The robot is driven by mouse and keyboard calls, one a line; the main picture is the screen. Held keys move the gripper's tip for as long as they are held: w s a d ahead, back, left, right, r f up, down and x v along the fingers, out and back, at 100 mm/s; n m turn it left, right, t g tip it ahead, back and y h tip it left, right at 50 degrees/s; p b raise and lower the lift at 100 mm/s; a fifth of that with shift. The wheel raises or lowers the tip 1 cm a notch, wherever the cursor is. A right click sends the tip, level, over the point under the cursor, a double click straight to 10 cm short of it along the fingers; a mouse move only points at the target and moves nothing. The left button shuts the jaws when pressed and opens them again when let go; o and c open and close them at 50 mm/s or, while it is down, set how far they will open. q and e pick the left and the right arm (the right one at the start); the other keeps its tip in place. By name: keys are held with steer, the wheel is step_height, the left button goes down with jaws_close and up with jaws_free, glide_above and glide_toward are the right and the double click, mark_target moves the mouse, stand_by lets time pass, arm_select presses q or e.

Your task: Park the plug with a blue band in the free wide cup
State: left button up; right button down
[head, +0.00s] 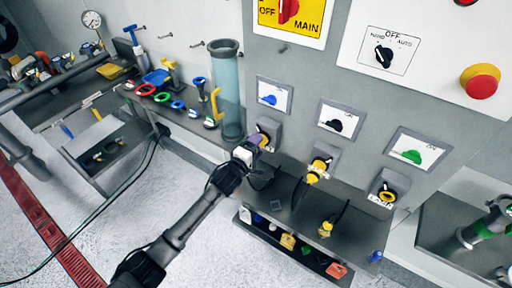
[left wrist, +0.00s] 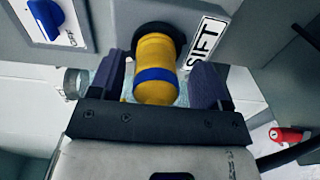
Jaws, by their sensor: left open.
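The yellow plug with a blue band (left wrist: 155,75) sits in a dark round socket beside a SIFT label (left wrist: 207,43) in the left wrist view. In the head view the plug is mostly hidden behind my left gripper (head: 246,153), at the leftmost socket (head: 268,132). My left gripper is open, with one finger on each side of the plug (left wrist: 159,82); I cannot tell if they touch it. A yellow plug (head: 318,168) is at the middle socket, and another yellow piece (head: 326,228) stands on the shelf below. I cannot make out the free wide cup. My right gripper is not in view.
A grey shelf (head: 295,215) with dark cables runs under the sockets, and a lower tray holds several coloured pieces. A blue switch (head: 269,99) is above the left socket. A clear tube (head: 227,90) stands left of it. The floor in front is open.

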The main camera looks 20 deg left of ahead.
arm_select(q)
steer(key=shift+w+r, duration=0.1)
steer(key=shift+r, duration=0.1)
steer(key=c, duration=1.3)
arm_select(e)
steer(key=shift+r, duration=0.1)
